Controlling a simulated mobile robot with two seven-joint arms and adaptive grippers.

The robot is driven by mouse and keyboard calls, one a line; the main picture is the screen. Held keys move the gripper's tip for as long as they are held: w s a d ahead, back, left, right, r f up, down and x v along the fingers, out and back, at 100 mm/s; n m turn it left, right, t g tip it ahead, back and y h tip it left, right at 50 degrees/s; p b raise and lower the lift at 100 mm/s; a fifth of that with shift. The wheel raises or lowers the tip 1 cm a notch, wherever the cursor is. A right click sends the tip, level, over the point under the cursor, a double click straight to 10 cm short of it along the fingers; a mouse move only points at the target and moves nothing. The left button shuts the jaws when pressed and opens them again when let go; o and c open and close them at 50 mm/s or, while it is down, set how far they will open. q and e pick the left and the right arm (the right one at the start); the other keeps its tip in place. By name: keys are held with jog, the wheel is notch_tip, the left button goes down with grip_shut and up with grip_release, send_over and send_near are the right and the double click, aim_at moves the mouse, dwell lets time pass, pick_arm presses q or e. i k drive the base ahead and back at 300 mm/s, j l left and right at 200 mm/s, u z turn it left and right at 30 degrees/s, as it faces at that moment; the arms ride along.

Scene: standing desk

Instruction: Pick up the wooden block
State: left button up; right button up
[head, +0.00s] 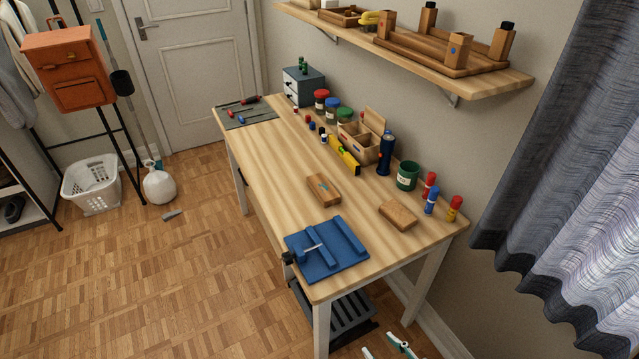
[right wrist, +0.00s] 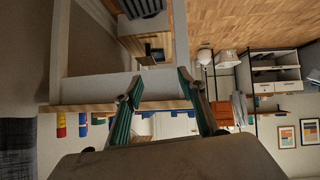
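A plain, light-brown wooden block (head: 398,215) lies flat on the desk (head: 262,165) near its right end. A second brown wooden piece (head: 323,188), with a small grey-blue mark on top, lies nearer the middle. My right gripper (head: 388,347) shows at the bottom edge of the head view, off the desk's near right end and apart from both pieces. In the right wrist view its two teal fingers (right wrist: 162,108) are spread with nothing between them. The desk's edge shows just beyond them; neither piece can be made out there. My left gripper is not in view.
A blue bench hook (head: 326,262) lies at the near desk corner. Red, blue and yellow bottles (head: 430,200), a green can (head: 407,176) and a dark flashlight (head: 386,153) line the wall side. A shelf (head: 490,78) overhangs the back. The desk's front middle is clear.

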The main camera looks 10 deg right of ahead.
aim_at(327, 196)
jog(key=i+j+z, duration=0.3)
jog(key=j+z, duration=0.15)
jog(key=i+j+z, duration=0.2)
jog(key=j+z, duration=0.3)
jog(key=i+j+z, duration=0.1)
jog(key=j+z, duration=0.35)
jog(key=j, duration=0.15)
jog(key=j+z, duration=0.45)
jog(key=j, duration=0.15)
jog(key=j+z, duration=0.45)
jog(key=j, duration=0.15)
jog(key=k+j+z, duration=0.25)
jog(key=j+z, duration=0.25)
jog(key=j, duration=0.1)
